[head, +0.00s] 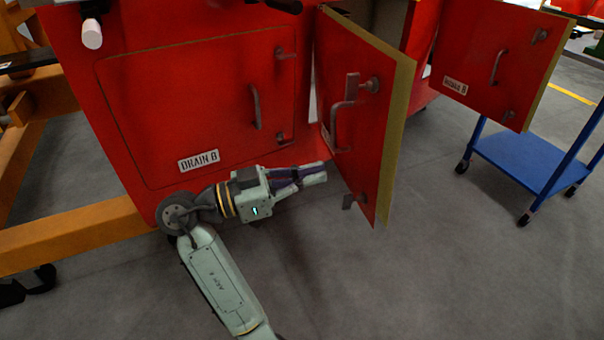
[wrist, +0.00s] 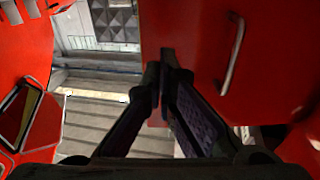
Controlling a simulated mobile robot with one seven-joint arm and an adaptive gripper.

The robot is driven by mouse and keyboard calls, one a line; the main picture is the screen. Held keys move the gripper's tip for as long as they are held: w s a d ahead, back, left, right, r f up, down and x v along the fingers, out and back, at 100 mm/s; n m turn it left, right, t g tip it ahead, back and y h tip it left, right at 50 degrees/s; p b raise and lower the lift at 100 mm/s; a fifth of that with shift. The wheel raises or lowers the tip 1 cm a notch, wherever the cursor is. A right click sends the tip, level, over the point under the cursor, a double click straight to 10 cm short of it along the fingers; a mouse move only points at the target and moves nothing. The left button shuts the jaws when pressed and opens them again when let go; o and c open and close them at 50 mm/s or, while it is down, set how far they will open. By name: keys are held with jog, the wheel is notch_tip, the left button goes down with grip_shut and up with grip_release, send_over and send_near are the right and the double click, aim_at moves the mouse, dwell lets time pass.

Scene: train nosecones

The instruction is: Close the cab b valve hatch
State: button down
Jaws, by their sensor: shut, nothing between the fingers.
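A red hatch door (head: 355,110) with a grey handle and an olive edge stands open in the middle of the head view. Its label is too edge-on to read, so I cannot confirm it as the cab b valve hatch. My gripper (head: 322,174) is shut and empty, near the lower left part of this door; I cannot tell whether it touches. In the wrist view my fingers (wrist: 164,78) are together, in front of the left edge of a red panel (wrist: 190,40) with a metal handle (wrist: 232,55).
The hatch labelled DRAIN B (head: 200,110) is flush with the red body, left of the open door. Another red door (head: 500,60) stands open at the right. A blue cart (head: 525,160) stands beyond it. An orange beam (head: 75,237) runs at lower left. Grey floor is clear at lower right.

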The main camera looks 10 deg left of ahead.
aim_at(373, 161)
jog(key=p+x, duration=0.1)
jog(key=x, duration=0.7)
jog(key=shift+p, duration=0.35)
jog(key=shift+w+d, duration=0.25)
jog(key=shift+d, duration=0.2)
